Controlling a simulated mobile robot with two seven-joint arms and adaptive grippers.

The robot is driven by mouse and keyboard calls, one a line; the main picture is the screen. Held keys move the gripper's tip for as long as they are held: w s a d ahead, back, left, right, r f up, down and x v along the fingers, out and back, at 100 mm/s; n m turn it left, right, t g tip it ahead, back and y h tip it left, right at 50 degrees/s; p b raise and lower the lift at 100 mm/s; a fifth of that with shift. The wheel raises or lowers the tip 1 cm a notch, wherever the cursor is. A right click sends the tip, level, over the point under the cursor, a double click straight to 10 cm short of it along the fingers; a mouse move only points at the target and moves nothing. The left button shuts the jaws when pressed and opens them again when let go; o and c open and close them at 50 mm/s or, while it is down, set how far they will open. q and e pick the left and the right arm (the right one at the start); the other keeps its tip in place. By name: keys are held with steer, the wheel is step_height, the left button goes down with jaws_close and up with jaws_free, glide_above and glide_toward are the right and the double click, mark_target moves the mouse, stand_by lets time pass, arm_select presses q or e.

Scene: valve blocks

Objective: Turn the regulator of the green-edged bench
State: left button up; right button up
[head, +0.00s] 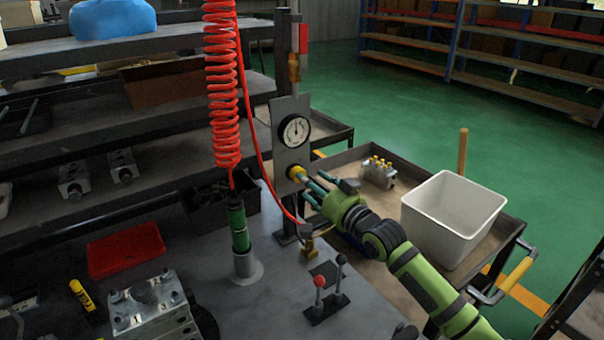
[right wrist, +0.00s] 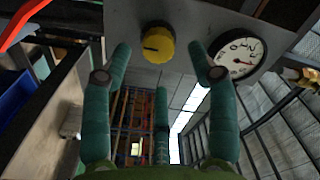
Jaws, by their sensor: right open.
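The regulator's yellow knob (head: 297,173) is on a grey upright plate (head: 291,152), just below a round white gauge (head: 295,131). My right gripper (head: 314,189) is open in front of the knob and slightly to its right, pointing at it. In the right wrist view the yellow knob (right wrist: 158,44) shows between the spread teal fingertips, with a dark mark on its face. The fingers look apart from it. The gauge (right wrist: 236,58) is beside the right finger. No green edge can be made out on the bench (head: 260,310). My left gripper is not in view.
A red coiled hose (head: 221,85) hangs left of the plate, above a green cylinder (head: 238,228). A white bin (head: 452,215) and a valve block (head: 378,173) are on the cart to the right.

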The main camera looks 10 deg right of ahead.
steer(key=x, duration=0.4)
steer(key=shift+w, duration=0.1)
steer(key=c, duration=1.1)
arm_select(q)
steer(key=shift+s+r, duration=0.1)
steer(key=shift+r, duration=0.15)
arm_select(e)
steer(key=shift+c, duration=0.2)
